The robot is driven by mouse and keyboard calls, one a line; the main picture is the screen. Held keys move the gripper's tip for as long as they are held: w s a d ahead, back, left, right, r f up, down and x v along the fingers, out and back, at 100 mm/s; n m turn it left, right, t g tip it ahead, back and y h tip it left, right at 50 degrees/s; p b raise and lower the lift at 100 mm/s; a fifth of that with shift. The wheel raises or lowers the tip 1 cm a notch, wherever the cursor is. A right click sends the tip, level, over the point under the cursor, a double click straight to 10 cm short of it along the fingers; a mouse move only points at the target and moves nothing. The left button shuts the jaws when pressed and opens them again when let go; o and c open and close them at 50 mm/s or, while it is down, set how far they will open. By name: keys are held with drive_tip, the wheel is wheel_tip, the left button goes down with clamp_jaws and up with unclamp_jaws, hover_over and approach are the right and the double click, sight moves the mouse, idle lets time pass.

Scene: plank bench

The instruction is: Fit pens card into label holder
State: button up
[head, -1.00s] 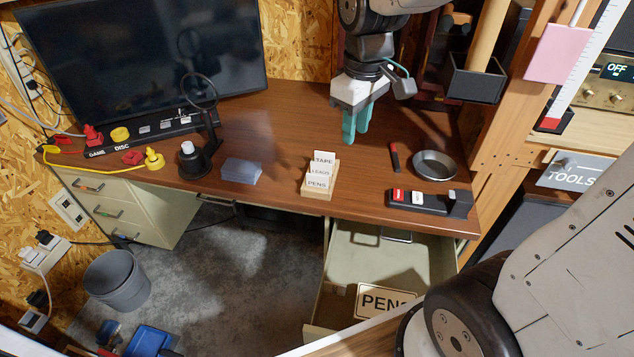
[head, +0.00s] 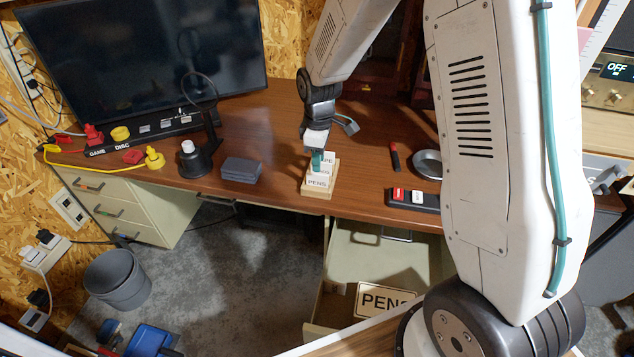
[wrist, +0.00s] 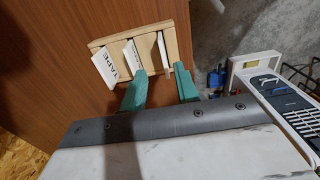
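The pens card (head: 317,182) stands in the front slot of a wooden card block (head: 318,194), with the TAPE card (head: 328,158) and another white card behind it. In the wrist view the block (wrist: 97,43) holds three upright cards, TAPE (wrist: 105,68) at the left. My gripper (head: 318,160) is low over the block. In the wrist view my gripper (wrist: 161,70) has its teal fingers apart, with the rightmost card between or just beyond their tips; contact cannot be told. A small metal frame (head: 397,236) shows by the open drawer; I cannot tell whether it is the label holder.
A dark box (head: 241,170) and black lamp base (head: 194,158) stand left on the desk. A red marker (head: 394,157), metal bowl (head: 427,164) and black tray (head: 408,198) are right.

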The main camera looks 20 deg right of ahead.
sight(317, 182)
drive_tip(key=f, duration=0.4)
drive_tip(key=shift+s+a+f, duration=0.2)
drive_tip(key=shift+f, duration=0.2)
clamp_jaws()
drive_tip(key=shift+r, duration=0.2)
